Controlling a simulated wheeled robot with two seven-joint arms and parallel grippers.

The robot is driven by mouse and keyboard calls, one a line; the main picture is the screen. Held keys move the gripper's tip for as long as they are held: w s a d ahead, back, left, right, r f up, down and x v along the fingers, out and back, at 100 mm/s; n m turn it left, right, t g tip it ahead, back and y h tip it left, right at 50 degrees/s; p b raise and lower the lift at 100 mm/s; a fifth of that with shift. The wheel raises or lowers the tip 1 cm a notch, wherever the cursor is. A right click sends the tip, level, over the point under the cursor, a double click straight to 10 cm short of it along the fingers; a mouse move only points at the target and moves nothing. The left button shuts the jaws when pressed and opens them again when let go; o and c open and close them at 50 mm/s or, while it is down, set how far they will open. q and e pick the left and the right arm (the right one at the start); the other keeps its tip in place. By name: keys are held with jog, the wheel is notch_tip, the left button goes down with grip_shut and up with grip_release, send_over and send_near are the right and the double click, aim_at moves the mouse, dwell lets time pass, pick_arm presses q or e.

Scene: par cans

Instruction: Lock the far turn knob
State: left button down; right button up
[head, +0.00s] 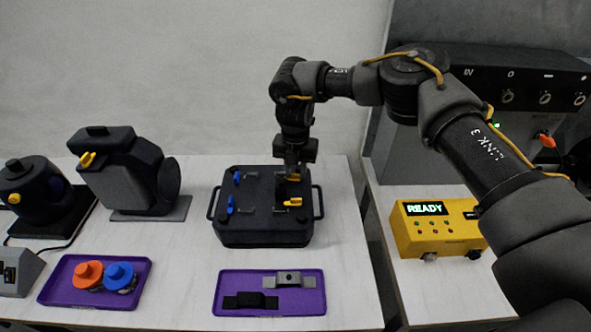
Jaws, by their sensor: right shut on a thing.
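A dark square case (265,232) with side handles stands on the white table. Its top carries small turn knobs: blue ones on the left side, at the far left (237,178) and near left (230,204), and a yellow one at the near right (293,202). Another yellow knob (294,177) at the far right is mostly hidden by my right gripper (292,174). My right gripper points down onto it from above and is shut on it. How far that knob is turned cannot be told. My left gripper does not show.
A purple tray (222,306) with a black and a grey clip part lies in front of the case. Another purple tray (58,297) holds an orange and a blue knobbed part. Dark lamp housings (130,175) stand left. A yellow READY box (445,240) stands right, beyond a table gap.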

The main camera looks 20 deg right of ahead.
jog(key=shift+n, duration=0.6)
jog(key=o, duration=0.7)
jog(key=shift+r+b, duration=0.8)
jog(key=shift+r, duration=4.65)
